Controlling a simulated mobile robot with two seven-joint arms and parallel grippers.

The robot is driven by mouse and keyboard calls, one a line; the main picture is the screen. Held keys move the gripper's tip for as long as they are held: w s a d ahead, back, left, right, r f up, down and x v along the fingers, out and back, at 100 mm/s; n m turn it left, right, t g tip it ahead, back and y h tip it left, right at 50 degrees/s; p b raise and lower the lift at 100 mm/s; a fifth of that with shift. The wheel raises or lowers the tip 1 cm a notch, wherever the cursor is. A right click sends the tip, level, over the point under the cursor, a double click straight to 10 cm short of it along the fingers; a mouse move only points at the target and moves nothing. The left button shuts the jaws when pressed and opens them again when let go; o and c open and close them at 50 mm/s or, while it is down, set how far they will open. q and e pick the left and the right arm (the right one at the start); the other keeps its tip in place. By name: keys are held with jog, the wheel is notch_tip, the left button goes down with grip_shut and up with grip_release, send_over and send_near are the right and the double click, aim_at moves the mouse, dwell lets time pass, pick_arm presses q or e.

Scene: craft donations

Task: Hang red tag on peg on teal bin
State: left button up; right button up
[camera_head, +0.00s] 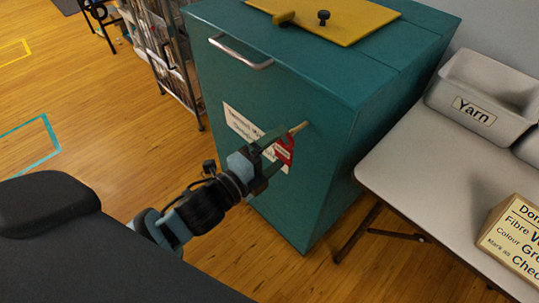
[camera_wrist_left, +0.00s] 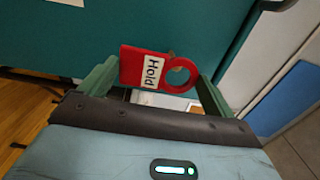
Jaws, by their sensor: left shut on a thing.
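The teal bin (camera_head: 245,90) stands in the middle of the head view, with a light peg (camera_head: 299,128) sticking out of its front. My left gripper (camera_head: 281,150) is in front of that face, close to the peg. It is shut on the red tag (camera_head: 285,153), with a finger at each side of it. In the left wrist view the tag (camera_wrist_left: 133,58) shows a white "Hold" label and a round hole at its right end. Whether the peg is in the hole cannot be told. My right gripper is not in view.
The bin has a metal handle (camera_head: 240,55), a white label (camera_head: 238,122) partly behind my gripper, and a yellow panel (camera_head: 350,22) on top. At the right a table (camera_head: 410,160) bears a grey Yarn bin (camera_head: 455,92) and a sign (camera_head: 512,240). A wire rack (camera_head: 165,50) stands left.

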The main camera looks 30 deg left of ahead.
aim_at(282, 148)
pick_arm(q)
jog(key=shift+b+x, duration=0.3)
jog(key=shift+x, duration=0.6)
jog(key=shift+b+x, duration=0.35)
jog(key=shift+x, duration=0.75)
jog(key=shift+w+d+f, duration=0.2)
jog(key=shift+w+f, duration=0.2)
jog(key=shift+w, duration=0.2)
jog(key=shift+f, duration=0.1)
jog(key=o, duration=0.8)
jog(key=shift+c, duration=0.2)
jog(key=shift+p+v, duration=0.35)
jog(key=shift+v, duration=3.5)
